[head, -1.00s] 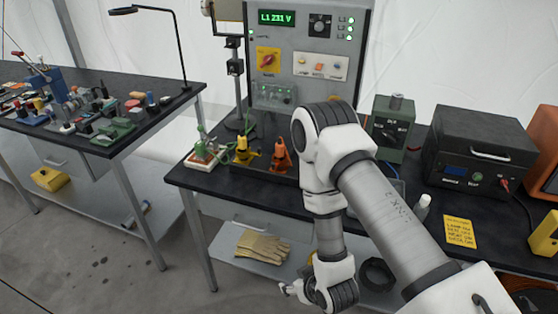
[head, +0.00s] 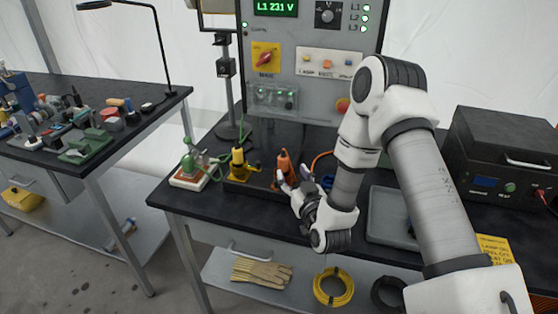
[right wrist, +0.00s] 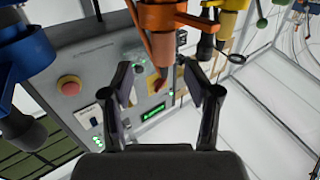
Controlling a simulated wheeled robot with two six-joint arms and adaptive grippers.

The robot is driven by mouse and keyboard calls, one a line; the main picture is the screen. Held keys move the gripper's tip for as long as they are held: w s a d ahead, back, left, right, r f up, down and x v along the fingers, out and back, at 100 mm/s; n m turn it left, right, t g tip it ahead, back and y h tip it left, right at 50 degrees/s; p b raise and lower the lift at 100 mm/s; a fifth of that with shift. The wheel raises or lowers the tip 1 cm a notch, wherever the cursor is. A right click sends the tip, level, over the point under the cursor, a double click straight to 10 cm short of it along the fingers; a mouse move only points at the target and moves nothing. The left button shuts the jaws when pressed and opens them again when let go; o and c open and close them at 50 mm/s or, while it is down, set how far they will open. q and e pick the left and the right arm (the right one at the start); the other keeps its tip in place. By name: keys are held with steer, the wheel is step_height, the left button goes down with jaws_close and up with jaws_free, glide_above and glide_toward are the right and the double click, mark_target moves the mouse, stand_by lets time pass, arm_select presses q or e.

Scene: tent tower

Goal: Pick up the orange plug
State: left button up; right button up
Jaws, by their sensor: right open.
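The orange plug (head: 284,165) stands upright on the bench below the panel, beside the yellow plug (head: 237,161). My right gripper (head: 290,184) is at the orange plug's front right side, its fingers open. In the right wrist view the orange plug (right wrist: 162,42) hangs into the picture from the top, between the open fingers (right wrist: 160,85); I cannot tell whether they touch it. The fingers partly hide the plug's lower part in the head view. My left gripper is not in view.
A blue plug (head: 328,182) stands just right of my gripper, large in the right wrist view (right wrist: 28,60). A green plug on a white block (head: 190,180) is at the left. The control panel (head: 315,90) rises behind. A grey tray (head: 385,229) lies to the right.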

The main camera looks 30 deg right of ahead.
mark_target(285, 164)
steer(key=shift+w+d+r, duration=0.1)
steer(key=shift+w+r, duration=0.15)
steer(key=shift+w, duration=0.2)
steer(key=p+x, duration=0.1)
steer(key=x, duration=0.4)
steer(key=shift+w+f+p, duration=0.2)
steer(key=shift+w+p, duration=0.1)
steer(key=shift+p, duration=0.05)
steer(key=shift+s, duration=0.1)
jaws_close()
